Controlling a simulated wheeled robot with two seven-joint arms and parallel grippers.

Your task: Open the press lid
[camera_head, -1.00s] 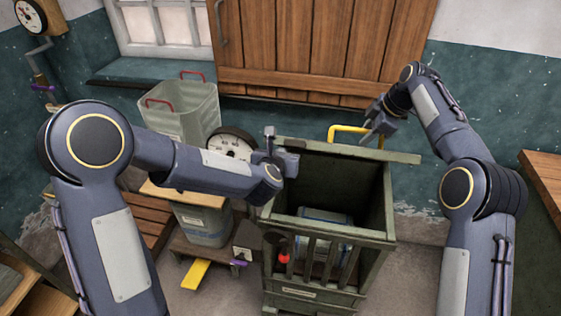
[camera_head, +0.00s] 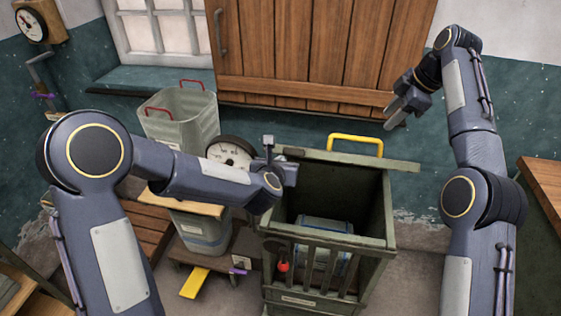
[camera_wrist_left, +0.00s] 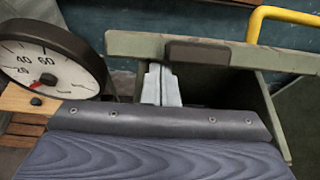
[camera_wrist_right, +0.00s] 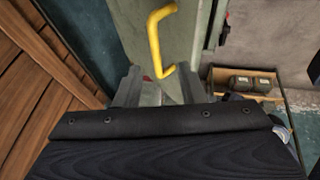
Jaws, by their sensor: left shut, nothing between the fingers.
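The press is a dark green box with a slatted front (camera_head: 318,292). Its lid (camera_head: 395,163) stands raised at the back, seen nearly edge-on, and the inside is open to view with a grey-blue bale-like block (camera_head: 325,225) in it. A yellow handle (camera_head: 356,140) is on the lid's far side; it also shows in the right wrist view (camera_wrist_right: 155,40). My left gripper (camera_head: 290,170) is shut and empty beside the lid's left end; its fingertips (camera_wrist_left: 160,80) are in front of the lid in the left wrist view. My right gripper (camera_head: 392,112) is open, apart from the handle, above and right of it.
A round dial scale (camera_head: 230,153) stands left of the press, near my left forearm. A grey bin with red handles (camera_head: 180,118) is behind it. Wooden shutters (camera_head: 320,50) are on the back wall. A wooden bench (camera_head: 545,180) is at the right edge.

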